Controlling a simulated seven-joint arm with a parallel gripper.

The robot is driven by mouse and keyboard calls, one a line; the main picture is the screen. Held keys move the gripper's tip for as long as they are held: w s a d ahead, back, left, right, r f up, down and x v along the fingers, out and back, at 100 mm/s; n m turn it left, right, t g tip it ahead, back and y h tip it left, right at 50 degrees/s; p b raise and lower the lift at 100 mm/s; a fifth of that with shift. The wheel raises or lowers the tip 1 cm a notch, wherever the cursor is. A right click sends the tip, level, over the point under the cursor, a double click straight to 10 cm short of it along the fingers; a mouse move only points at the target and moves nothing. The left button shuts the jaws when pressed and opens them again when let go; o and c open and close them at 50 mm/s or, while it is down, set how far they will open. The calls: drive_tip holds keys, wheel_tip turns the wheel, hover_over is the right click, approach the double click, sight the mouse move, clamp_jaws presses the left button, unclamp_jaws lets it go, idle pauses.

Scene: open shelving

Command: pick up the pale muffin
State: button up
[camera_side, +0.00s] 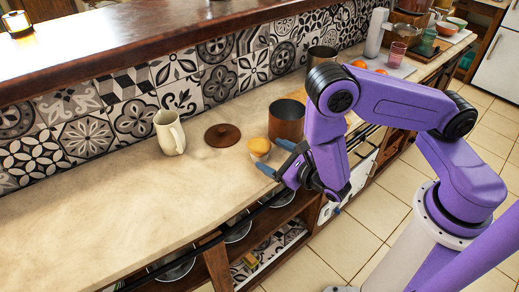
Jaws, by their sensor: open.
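The pale muffin (259,147) stands on the light stone counter, with a golden top and a lighter lower part. My gripper (274,157) is open and low over the counter's front edge, with its fingertips pointing at the muffin. One finger lies to the right of the muffin and the other in front of it. Whether the fingers touch the muffin cannot be told, and part of the muffin's lower right side is hidden by them.
A brown pot (287,119) stands close behind the muffin. A round brown lid (222,135) lies to its left, and a cream pitcher (169,132) stands further left. The counter's left front (90,220) is clear. Oranges (380,71) lie further back right.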

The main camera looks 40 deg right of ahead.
sight(260, 148)
drive_tip(key=shift+x, duration=2.85)
drive_tip(key=shift+r, duration=0.2)
drive_tip(key=shift+c, duration=0.3)
drive_tip(key=c, duration=0.7)
